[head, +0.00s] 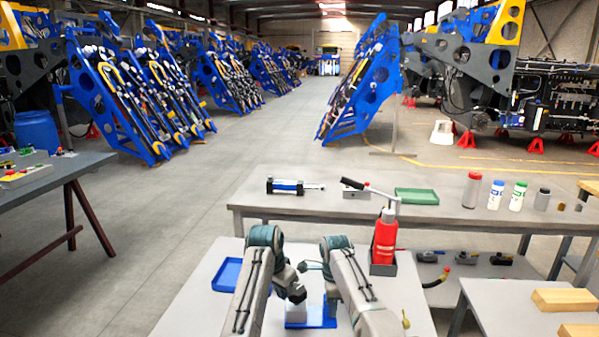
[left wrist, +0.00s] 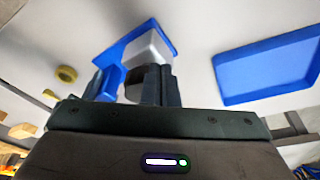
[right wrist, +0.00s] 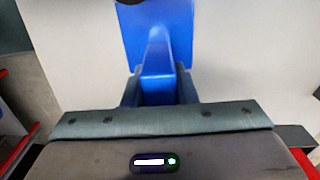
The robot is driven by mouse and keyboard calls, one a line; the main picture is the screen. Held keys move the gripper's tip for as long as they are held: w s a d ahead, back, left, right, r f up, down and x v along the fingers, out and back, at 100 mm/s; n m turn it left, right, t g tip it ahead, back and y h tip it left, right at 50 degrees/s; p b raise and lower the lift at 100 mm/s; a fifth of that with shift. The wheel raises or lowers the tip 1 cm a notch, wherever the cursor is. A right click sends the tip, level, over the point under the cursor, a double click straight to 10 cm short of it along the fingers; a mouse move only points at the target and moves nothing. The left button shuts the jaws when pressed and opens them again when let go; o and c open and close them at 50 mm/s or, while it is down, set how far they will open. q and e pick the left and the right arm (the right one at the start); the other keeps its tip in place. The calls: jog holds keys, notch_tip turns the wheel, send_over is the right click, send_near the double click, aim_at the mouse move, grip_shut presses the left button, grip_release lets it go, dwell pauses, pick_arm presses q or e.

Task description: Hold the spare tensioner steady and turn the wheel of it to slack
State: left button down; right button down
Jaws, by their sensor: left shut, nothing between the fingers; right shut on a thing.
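The spare tensioner (head: 320,322) stands on the near table, low in the head view. It has a blue base plate, a pale grey block (left wrist: 150,50) and a blue upright part (right wrist: 160,58). My right gripper (right wrist: 160,92) is shut on this blue upright part. My left gripper (left wrist: 162,84) is shut and empty, beside the grey block in the left wrist view. A dark round part, perhaps the wheel (left wrist: 136,84), shows just left of its fingertips. Whether they touch it I cannot tell. In the head view my arms hide much of the tensioner.
A blue tray (left wrist: 270,66) lies on the table near the tensioner. A yellow ring (left wrist: 66,74) lies on the other side. A red bottle-like object (head: 385,240) stands in a dark holder at the table's back right. A longer bench (head: 330,205) with bottles and tools stands behind.

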pick_arm(q)
jog(key=shift+w+d, duration=0.1)
jog(key=shift+d, duration=0.1)
dwell(0.3)
jog(key=shift+s+d, duration=0.25)
jog(key=shift+s, duration=0.05)
jog(key=shift+s+d, duration=0.25)
jog(key=shift+d, duration=0.05)
jog(key=shift+s, duration=0.1)
jog(key=shift+s+d, duration=0.1)
jog(key=shift+d, duration=0.15)
jog(key=shift+s+d, duration=0.15)
jog(key=shift+d, duration=0.15)
jog(key=shift+d+r, duration=0.1)
jog(key=shift+d, duration=0.05)
pick_arm(e)
jog(key=shift+a, duration=0.1)
pick_arm(q)
jog(key=shift+s, duration=0.2)
